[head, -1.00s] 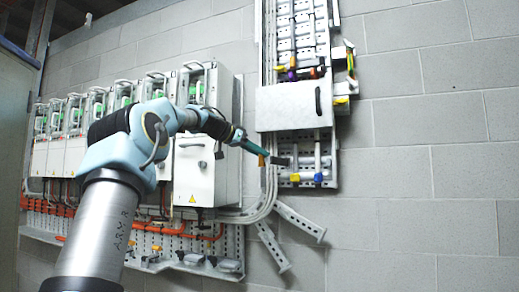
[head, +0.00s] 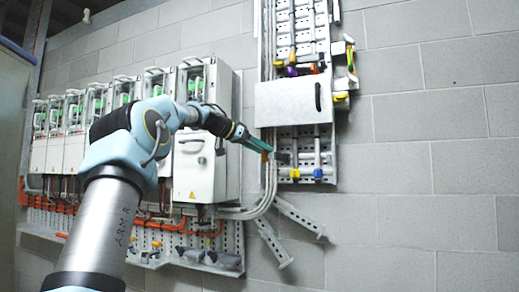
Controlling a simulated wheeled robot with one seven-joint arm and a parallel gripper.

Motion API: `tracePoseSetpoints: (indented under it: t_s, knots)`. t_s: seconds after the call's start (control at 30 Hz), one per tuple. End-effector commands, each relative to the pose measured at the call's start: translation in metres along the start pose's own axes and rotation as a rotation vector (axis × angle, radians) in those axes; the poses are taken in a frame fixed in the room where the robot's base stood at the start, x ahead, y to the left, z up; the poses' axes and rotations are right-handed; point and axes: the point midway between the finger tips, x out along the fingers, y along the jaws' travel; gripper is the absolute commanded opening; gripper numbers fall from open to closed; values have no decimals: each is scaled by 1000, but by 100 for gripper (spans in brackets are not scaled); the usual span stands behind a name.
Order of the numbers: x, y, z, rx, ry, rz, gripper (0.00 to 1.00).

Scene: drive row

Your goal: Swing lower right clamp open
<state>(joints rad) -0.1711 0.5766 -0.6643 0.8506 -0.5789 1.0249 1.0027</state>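My gripper (head: 267,153) is at the left edge of the lower part of the perforated wall panel (head: 328,178). Its teal body ends in an orange-brown tip beside a small grey part (head: 283,158) on the panel; I cannot tell whether they touch. To the right are two upright grey rods, one with a yellow piece (head: 294,173) and one with a blue piece (head: 317,173) at its lower end. I cannot tell for sure which of these is the lower right clamp. The gripper's fingers are too small to tell open from shut.
A grey box cover with a dark handle (head: 318,96) sits just above. Grey conduits (head: 269,190) run below the gripper, and two slotted brackets (head: 298,216) stick out lower down. White drive cabinets (head: 194,165) stand left, close to the arm. The block wall at right is bare.

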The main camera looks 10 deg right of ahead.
Motion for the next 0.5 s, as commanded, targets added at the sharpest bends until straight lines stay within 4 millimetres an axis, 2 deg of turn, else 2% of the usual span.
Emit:
tracePoseSetpoints:
  t_s: [0.03, 0.17, 0.5]
  knots:
    - [1, -2, 9, -3, -13, 4, 62]
    - [-14, -2, 10, -3, -14, 3, 62]
    - [-81, 0, 5, 2, -3, -1, 62]
